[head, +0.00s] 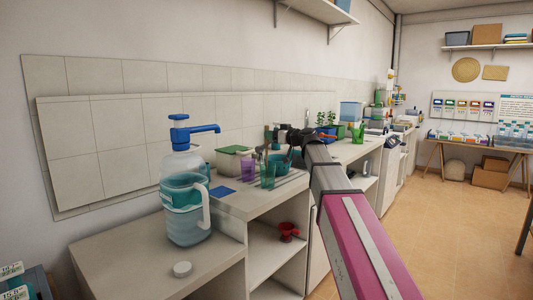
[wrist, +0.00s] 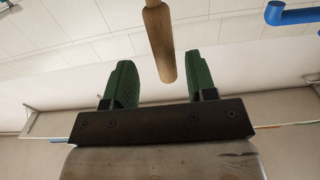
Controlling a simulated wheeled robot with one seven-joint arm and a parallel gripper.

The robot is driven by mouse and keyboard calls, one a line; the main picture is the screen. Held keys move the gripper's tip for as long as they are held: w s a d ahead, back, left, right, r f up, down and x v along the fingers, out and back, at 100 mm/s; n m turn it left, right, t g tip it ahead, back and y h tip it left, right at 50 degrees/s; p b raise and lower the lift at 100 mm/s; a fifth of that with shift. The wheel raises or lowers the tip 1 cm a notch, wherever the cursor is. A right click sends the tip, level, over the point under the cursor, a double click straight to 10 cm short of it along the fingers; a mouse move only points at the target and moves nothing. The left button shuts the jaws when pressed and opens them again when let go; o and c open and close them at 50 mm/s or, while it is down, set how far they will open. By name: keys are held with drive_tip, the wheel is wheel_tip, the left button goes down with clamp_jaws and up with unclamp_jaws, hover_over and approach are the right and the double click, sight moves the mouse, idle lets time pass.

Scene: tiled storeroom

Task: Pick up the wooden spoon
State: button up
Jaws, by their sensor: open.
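The wooden spoon (wrist: 160,42) shows in the wrist view as a round, light-brown handle coming down from the top edge. Its lower end lies between the green fingers of my gripper (wrist: 159,75), with a gap on both sides. My gripper is open and holds nothing. In the head view my gripper (head: 275,138) is over the counter, near a teal container (head: 279,163). The spoon's head is out of the wrist view, and I cannot make the spoon out clearly in the head view.
A water jug with a blue pump (head: 186,205) stands on the lower counter at left. Purple (head: 248,168) and green (head: 267,175) cups stand close to my gripper. A green-lidded box (head: 234,161) is behind them. The tiled wall runs behind the counter. Floor at right is clear.

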drive_tip(key=x, duration=0.5)
drive_tip(key=shift+s+a+r, duration=0.1)
drive_tip(key=shift+s+a, duration=0.05)
drive_tip(key=shift+s, duration=0.05)
clamp_jaws()
